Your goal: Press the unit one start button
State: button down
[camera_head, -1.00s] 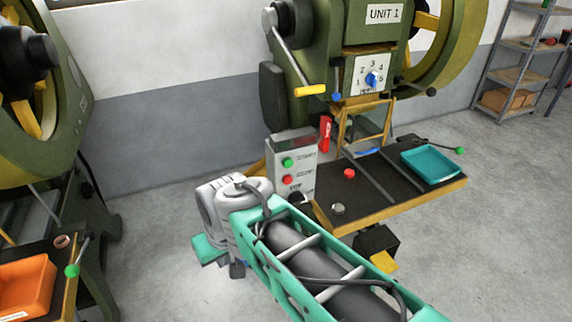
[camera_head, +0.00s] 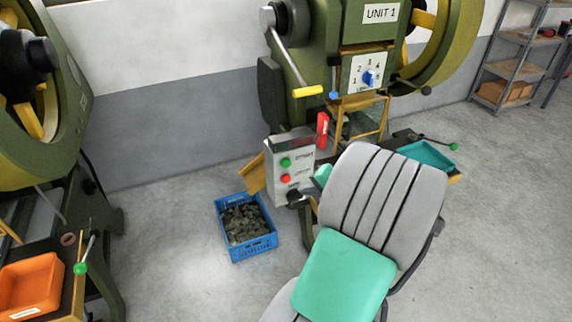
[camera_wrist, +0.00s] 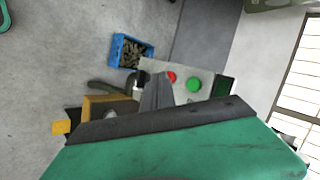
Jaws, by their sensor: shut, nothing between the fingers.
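The unit 1 control box (camera_head: 279,191) is a grey panel on the front left of the press marked UNIT 1 (camera_head: 381,13). Its green start button (camera_head: 285,162) sits above a red button (camera_head: 286,178). In the wrist view, the green button (camera_wrist: 193,84) is to the right of the red one (camera_wrist: 170,76). My gripper (camera_wrist: 156,80) is shut and empty, its dark fingers in front of the box and left of the green button in that view. The gap to the panel cannot be told. In the head view, my arm hides most of the gripper.
A blue crate of dark pieces (camera_head: 232,255) stands on the floor left of the box. A teal tray (camera_head: 432,155) lies on the press table, which my arm partly covers. An orange bin (camera_head: 30,288) is at the far left. The floor between is clear.

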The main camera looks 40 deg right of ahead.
jog(key=w+d, duration=0.2)
jog(key=w, duration=0.6)
jog(key=shift+w+d+b, duration=0.2)
jog(key=shift+d+b, duration=0.05)
jog(key=shift+b, duration=0.2)
jog(key=shift+w, duration=0.1)
dwell(1.5)
jog(key=shift+w+d, duration=0.1)
jog(key=shift+w, duration=0.2)
jog(key=shift+w+d, duration=0.15)
jog(key=shift+w, duration=0.3)
dwell(0.6)
jog(key=shift+s, duration=0.1)
jog(key=shift+s+a+p, duration=0.25)
jog(key=shift+s+p, duration=0.1)
jog(key=shift+s, duration=0.4)
jog(key=s, duration=0.2)
jog(key=s+a, duration=0.1)
jog(key=s, duration=0.1)
jog(key=shift+s+a+p, duration=0.2)
jog(key=shift+s+p, duration=0.2)
